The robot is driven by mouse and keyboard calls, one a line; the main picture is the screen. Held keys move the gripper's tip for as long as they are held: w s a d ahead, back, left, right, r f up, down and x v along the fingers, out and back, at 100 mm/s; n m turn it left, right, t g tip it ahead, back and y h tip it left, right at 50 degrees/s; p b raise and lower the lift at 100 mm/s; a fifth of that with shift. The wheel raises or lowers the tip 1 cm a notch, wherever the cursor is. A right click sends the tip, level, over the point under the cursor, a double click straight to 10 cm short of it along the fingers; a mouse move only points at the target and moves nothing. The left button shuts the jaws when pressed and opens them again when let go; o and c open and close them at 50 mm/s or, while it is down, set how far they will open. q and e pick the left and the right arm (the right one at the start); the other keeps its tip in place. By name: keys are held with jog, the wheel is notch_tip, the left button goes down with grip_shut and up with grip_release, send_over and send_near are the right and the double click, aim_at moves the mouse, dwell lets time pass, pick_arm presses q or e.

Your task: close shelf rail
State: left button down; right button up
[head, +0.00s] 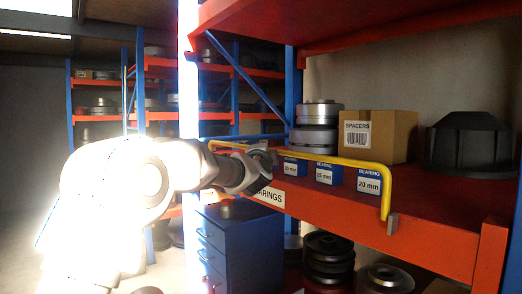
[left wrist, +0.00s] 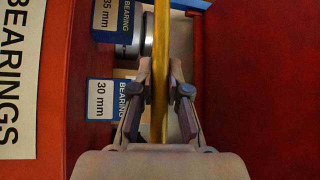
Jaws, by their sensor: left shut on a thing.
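The yellow shelf rail (head: 345,161) runs along the front of the red shelf, in front of the bearing boxes. Its right end bends down to a small grey bracket (head: 393,223) on the shelf edge. My left gripper (head: 270,158) is at the rail's left-middle part. In the left wrist view the rail (left wrist: 160,60) passes between the two fingertips of my left gripper (left wrist: 161,72), which is shut on it. The rail's far left end is partly hidden behind my left arm. My right gripper is not in view.
Blue bearing boxes (head: 368,182), a cardboard spacers box (head: 376,136), stacked metal discs (head: 317,125) and a black hub (head: 468,143) stand on the shelf (head: 440,220). A blue drawer cabinet (head: 240,250) and more discs (head: 328,260) are below.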

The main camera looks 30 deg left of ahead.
pick_arm(q)
jog(key=shift+f, duration=0.1)
dwell(0.3)
jog(key=c, duration=1.1)
grip_release()
jog(key=shift+c, duration=0.2)
jog(key=shift+s, duration=0.1)
jog(key=v, duration=1.1)
jog(key=shift+s, duration=0.25)
jog(key=shift+s+d+f, duration=0.1)
